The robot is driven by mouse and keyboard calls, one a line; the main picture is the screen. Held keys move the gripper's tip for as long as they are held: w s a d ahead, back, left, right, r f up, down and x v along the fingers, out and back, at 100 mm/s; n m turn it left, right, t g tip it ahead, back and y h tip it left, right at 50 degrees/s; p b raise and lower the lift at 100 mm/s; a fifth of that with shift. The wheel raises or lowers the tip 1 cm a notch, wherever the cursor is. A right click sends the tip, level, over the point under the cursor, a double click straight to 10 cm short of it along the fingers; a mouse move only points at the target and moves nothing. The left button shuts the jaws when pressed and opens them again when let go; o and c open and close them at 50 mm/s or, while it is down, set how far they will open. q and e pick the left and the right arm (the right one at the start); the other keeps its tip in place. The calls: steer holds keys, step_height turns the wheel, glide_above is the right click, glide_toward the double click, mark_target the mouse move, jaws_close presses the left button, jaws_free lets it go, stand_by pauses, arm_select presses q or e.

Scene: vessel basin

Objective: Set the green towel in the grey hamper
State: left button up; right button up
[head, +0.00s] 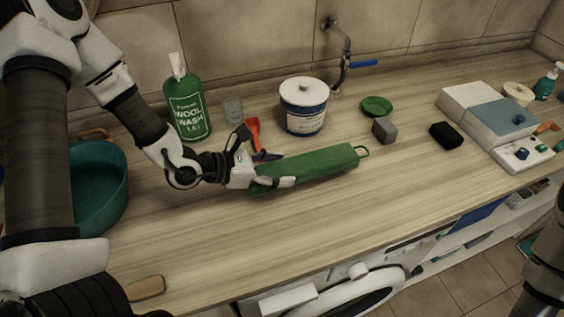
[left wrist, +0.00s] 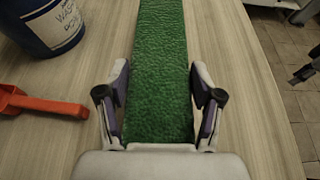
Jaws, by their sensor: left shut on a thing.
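The green towel (head: 325,164) is a long, narrow folded bundle with a small loop at its far right end. It lies lengthwise along the middle of the wooden counter; I cannot tell whether it is lifted off the surface. My left gripper (head: 279,170) is shut on its left end, one finger on each long side. In the left wrist view the towel (left wrist: 160,40) runs straight out between the two fingers of the left gripper (left wrist: 160,80). I make out no grey hamper in either view. My right gripper is out of view.
Behind the towel stand a green wool wash bottle (head: 188,108), a glass (head: 233,109), an orange-red tool (head: 253,133) and a blue-white tub (head: 303,108). A grey cube (head: 384,129) and black block (head: 446,135) lie right. A teal basin (head: 100,190) is left. The front counter is mostly clear.

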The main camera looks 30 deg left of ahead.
arm_select(q)
steer(key=w, duration=0.2)
steer(key=w+a+p, duration=0.1)
steer(key=w, duration=0.1)
steer(key=w+a, duration=0.1)
steer(key=w, duration=0.1)
steer(key=shift+w+a+f+p, duration=0.2)
steer(key=shift+a+f+p, duration=0.05)
steer(key=shift+f+p, duration=0.1)
step_height(320, 180, down, 3)
steer(key=shift+f+p, duration=0.15)
steer(key=shift+p, duration=0.4)
steer(key=shift+f, duration=0.1)
steer(key=shift+f+b, duration=0.15)
steer(key=shift+b, duration=0.2)
steer(key=o, duration=1.2)
